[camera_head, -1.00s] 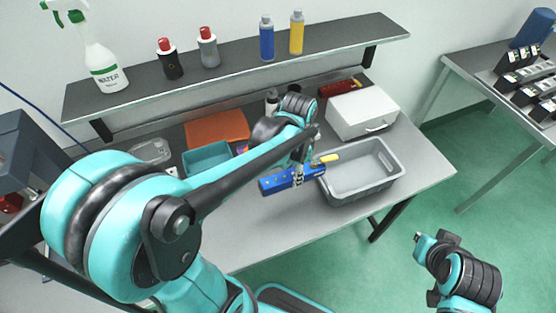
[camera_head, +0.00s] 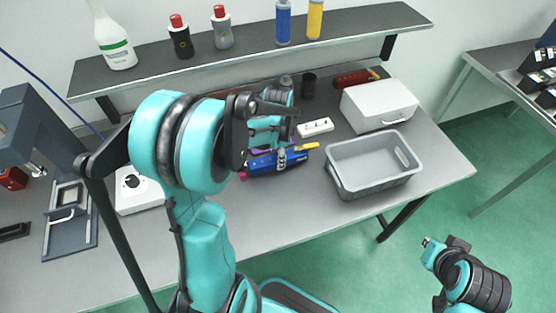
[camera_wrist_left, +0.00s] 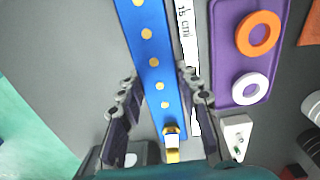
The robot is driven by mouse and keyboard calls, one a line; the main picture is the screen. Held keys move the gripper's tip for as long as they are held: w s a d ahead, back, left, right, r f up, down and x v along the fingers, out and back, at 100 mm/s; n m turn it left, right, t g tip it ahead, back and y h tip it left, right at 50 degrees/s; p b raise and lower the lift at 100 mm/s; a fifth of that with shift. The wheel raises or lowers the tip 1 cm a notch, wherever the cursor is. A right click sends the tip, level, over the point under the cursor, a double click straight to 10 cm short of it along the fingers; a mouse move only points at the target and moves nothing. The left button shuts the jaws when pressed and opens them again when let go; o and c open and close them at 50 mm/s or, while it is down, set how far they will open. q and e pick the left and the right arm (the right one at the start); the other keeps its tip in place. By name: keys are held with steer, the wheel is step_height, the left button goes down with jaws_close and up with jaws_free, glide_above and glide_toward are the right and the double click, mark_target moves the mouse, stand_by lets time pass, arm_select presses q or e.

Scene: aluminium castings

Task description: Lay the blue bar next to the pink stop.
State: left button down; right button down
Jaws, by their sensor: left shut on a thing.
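The blue bar (camera_head: 262,167) with a yellow piece at its right end is in my left gripper (camera_head: 281,158), low over the table left of the grey bin. In the left wrist view the blue bar (camera_wrist_left: 150,62), with a row of yellow dots, runs between the fingers of my left gripper (camera_wrist_left: 160,105). A small pink piece (camera_head: 243,176), which looks like the pink stop, shows by the bar's left end; I cannot tell whether they touch. My right gripper (camera_head: 429,244) is at the lower right, away from the table; its jaws are too small to read.
A white ruler (camera_wrist_left: 188,50) lies beside the bar, then a purple tray (camera_wrist_left: 222,45) with orange and white rings. The grey bin (camera_head: 345,186), white box (camera_head: 378,105) and power strip (camera_head: 315,127) stand to the right. The front table strip is clear.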

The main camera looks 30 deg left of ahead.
arm_select(q)
steer(key=shift+f, duration=0.15)
steer(key=shift+f, duration=0.1)
steer(key=shift+f+b, duration=0.5)
steer(key=shift+f, duration=0.05)
steer(key=c, duration=1.1)
jaws_free()
steer(key=shift+o, duration=0.2)
steer(key=shift+r, duration=0.1)
